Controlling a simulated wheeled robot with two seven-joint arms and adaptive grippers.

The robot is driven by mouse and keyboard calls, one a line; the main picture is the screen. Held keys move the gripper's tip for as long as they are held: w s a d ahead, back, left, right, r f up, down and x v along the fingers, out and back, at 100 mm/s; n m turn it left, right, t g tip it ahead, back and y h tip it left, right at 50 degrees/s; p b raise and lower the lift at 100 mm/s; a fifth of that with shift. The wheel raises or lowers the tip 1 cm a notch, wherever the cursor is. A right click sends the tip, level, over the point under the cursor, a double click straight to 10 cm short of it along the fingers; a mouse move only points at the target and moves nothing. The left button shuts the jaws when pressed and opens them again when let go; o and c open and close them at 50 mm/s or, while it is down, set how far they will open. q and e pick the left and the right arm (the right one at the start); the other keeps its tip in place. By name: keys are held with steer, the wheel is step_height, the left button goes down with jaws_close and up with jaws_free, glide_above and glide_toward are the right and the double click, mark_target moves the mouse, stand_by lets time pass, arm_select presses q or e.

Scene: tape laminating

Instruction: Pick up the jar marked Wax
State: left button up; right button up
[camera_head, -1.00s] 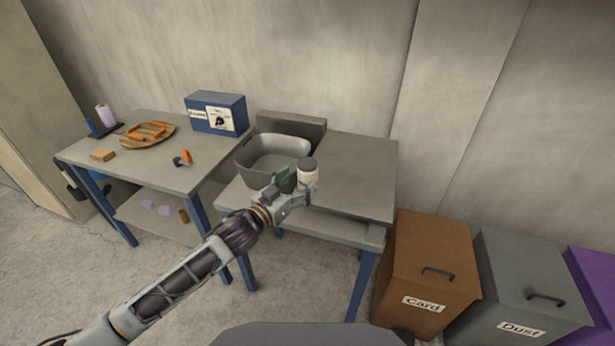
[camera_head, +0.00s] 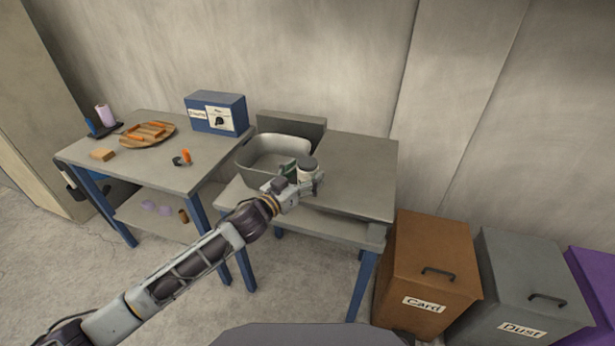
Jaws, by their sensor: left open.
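A small white jar with a dark grey lid (camera_head: 308,165) stands at the front of the right table, just right of the grey basin. No marking on it can be read from here. My left gripper (camera_head: 309,181) is open, with its fingers at the jar's near side, and it hides the lower part of the jar. Whether the fingers touch the jar cannot be told. A dark green thing (camera_head: 288,168) shows just left of the jar, partly hidden by the gripper. My right gripper is out of view.
The grey basin (camera_head: 246,158) sits left of the jar. The tabletop (camera_head: 355,170) to the right is clear. The left table holds a blue box (camera_head: 216,113), a round wooden board (camera_head: 130,140) and small items. Brown (camera_head: 433,262) and grey (camera_head: 530,280) bins stand at right.

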arm_select(q)
steer(key=shift+w+d, duration=0.4)
steer(key=shift+w, duration=0.15)
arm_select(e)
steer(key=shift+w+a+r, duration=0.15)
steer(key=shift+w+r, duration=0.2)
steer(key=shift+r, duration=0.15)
arm_select(q)
steer(key=shift+c, duration=0.2)
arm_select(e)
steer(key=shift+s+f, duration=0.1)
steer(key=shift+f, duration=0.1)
arm_select(q)
steer(key=shift+c, duration=1.1)
steer(key=c, duration=0.9)
steer(key=shift+c, duration=0.7)
steer(key=shift+r, duration=0.2)
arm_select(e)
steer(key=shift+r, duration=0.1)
